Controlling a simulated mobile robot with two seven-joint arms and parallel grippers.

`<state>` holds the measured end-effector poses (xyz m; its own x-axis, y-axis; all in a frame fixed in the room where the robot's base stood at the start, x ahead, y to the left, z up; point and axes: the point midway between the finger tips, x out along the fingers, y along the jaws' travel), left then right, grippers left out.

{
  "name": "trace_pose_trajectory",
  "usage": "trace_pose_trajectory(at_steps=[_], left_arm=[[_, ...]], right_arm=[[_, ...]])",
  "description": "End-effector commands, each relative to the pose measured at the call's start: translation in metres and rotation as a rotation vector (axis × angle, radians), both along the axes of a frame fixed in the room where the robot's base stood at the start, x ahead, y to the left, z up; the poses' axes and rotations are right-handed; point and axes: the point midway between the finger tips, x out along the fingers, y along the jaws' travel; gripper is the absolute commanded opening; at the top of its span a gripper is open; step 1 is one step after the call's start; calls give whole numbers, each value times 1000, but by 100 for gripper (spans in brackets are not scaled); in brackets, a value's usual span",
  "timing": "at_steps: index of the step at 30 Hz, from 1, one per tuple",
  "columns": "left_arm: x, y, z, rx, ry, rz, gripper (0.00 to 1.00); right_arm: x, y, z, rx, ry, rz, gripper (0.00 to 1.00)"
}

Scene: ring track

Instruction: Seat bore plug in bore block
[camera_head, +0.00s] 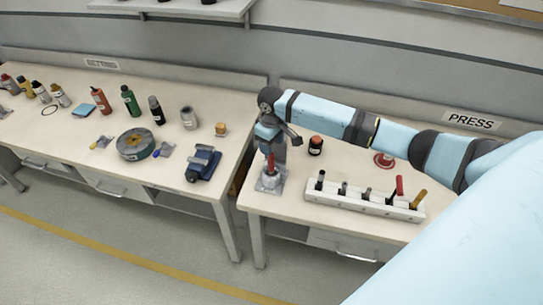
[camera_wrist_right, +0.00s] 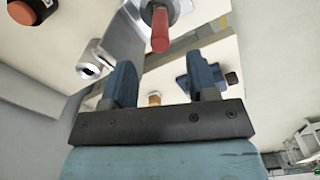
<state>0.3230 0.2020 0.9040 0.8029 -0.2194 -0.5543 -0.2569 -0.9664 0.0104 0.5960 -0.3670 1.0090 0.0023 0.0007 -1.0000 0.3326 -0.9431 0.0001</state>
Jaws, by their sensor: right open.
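A red-handled piece, which looks like the bore plug (camera_head: 270,163), stands upright at the left end of the right bench. Below it is a silver block on a plate, which looks like the bore block (camera_head: 268,183). I cannot tell how deep the plug sits in it. My right gripper (camera_head: 271,147) points down just above the red handle, its jaws partly hidden by the wrist. In the right wrist view, the gripper (camera_wrist_right: 162,65) is open and empty. The red handle (camera_wrist_right: 160,30) shows beyond the fingertips, apart from them. My left gripper is out of view.
A white rack (camera_head: 350,200) with several upright tools lies along the front. A red round piece (camera_head: 384,160) is behind it. A blue vise (camera_head: 203,164) stands on the left bench, across a gap.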

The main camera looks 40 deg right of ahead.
Motion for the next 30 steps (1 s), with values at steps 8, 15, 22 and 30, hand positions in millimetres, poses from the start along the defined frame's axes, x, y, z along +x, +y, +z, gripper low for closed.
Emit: trace_pose_trajectory(at_steps=[8, 15, 22, 30], left_arm=[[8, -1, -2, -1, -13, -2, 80], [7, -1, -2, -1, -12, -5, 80], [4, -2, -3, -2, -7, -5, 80], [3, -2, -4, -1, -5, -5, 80]], right_arm=[[0, 0, 46, 0, -2, 0, 54], [0, 0, 55, -1, 0, 0, 54], [0, 0, 55, 0, 0, 0, 54], [-1, 2, 52, 3, -3, 3, 54]])
